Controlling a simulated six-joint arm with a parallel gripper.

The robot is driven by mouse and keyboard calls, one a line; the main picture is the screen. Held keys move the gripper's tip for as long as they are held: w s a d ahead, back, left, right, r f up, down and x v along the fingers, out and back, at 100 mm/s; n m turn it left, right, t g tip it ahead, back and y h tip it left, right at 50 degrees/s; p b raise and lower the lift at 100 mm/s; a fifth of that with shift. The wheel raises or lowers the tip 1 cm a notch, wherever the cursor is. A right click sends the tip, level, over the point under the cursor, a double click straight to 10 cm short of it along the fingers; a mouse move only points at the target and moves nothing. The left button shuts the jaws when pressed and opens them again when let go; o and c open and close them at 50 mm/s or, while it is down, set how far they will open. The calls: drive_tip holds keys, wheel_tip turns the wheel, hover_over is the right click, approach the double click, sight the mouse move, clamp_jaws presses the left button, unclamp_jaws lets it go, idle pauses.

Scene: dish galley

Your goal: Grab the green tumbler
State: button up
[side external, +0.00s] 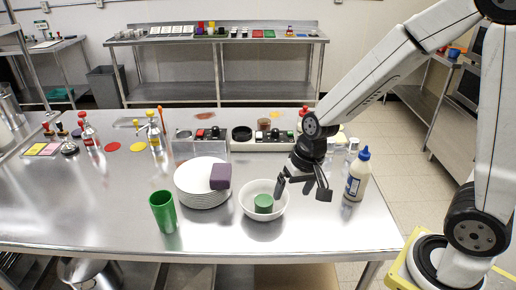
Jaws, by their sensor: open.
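The green tumbler (163,212) stands upright on the steel table near its front edge, left of the plate stack. Its open top faces up and it looks empty, though its inside is only partly visible. My gripper (302,190) is open and empty. It hangs over the right side of the white bowl, well to the right of the tumbler and apart from it.
The white bowl (281,203) holds a green round piece (263,203). A glue bottle (357,175) stands at right. The table left of the tumbler is clear.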

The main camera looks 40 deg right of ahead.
drive_tip(key=w+a+m+y, duration=0.5)
drive_tip(key=w+a+m, duration=0.55)
drive_tip(key=w, duration=0.25)
drive_tip(key=m+t+y, duration=0.3)
drive_tip(key=m+y, duration=0.2)
drive_tip(key=m, duration=0.3)
approach(151, 202)
drive_tip(key=shift+n, duration=0.25)
drive_tip(key=a+r, duration=0.1)
drive_tip(key=w+a+r, duration=0.1)
drive_tip(key=a, duration=0.1)
drive_tip(key=shift+a+r, duration=0.15)
drive_tip(key=shift+a, duration=0.15)
drive_tip(key=shift+f, duration=1.8)
drive_tip(key=shift+f, duration=0.6)
drive_tip(key=f, duration=0.1)
drive_tip(key=a+f, duration=0.1)
drive_tip(key=f, duration=0.1)
drive_tip(key=shift+w+a, duration=0.15)
drive_tip(key=shift+w, duration=0.05)
drive_tip(key=shift+w+a+f, duration=0.25)
drive_tip(key=shift+a+f, duration=0.05)
drive_tip(key=shift+a, duration=0.25)
